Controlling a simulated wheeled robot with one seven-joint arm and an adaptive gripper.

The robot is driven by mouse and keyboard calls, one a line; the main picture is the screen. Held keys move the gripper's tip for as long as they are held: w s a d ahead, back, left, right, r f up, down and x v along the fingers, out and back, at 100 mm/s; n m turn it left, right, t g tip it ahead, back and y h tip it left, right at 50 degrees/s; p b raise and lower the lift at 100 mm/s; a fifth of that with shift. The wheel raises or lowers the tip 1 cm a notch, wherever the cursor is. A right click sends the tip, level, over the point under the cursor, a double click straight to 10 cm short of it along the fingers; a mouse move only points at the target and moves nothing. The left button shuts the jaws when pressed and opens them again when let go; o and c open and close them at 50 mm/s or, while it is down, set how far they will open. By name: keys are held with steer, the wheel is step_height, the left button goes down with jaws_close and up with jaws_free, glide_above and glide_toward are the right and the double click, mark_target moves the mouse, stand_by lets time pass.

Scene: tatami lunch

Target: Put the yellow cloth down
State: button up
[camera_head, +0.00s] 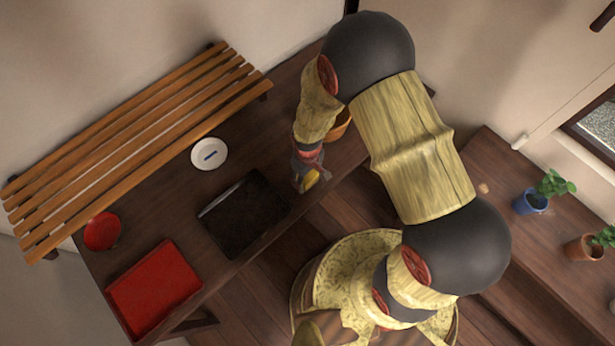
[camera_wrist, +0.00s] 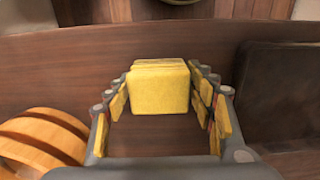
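The yellow cloth (camera_wrist: 160,88) is a folded, block-like bundle between my fingertips in the wrist view. My gripper (camera_wrist: 160,80) is closed in on it, with a finger against each side. In the head view, my gripper (camera_head: 307,180) points down near the front edge of the dark table (camera_head: 185,215). Only a small yellow patch of the cloth (camera_head: 310,180) shows there. I cannot tell whether the underside of the cloth touches the table.
A black tray (camera_head: 230,220) lies left of my gripper. A wooden vessel (camera_head: 341,122) is partly hidden behind my arm. A white plate (camera_head: 209,154), a red bowl (camera_head: 102,231) and a red tray (camera_head: 152,287) stand farther left. A slatted bench (camera_head: 130,145) lines the wall.

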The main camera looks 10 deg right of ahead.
steer(key=shift+o, duration=1)
step_height(320, 180, up, 12)
steer(key=r+p, duration=0.1)
steer(key=p, duration=0.1)
step_height(320, 180, up, 8)
steer(key=m+t, duration=0.1)
glide_above(308, 176)
steer(key=w+d, duration=0.2)
steer(key=s+d+r+m+t, duration=0.1)
steer(key=s+d+r+m, duration=0.15)
steer(key=r, duration=0.85)
steer(key=s+d+r+m+t, duration=0.1)
steer(key=s+d+r, duration=0.2)
steer(key=s+r, duration=0.2)
steer(key=s+d+r+m+t, duration=0.2)
steer(key=s+d+r, duration=0.2)
steer(key=r, duration=0.6)
steer(key=s, duration=0.2)
steer(key=shift+s+d+r+t, duration=0.15)
steer(key=shift+s+d+t, duration=0.05)
steer(key=shift+s+t, duration=0.1)
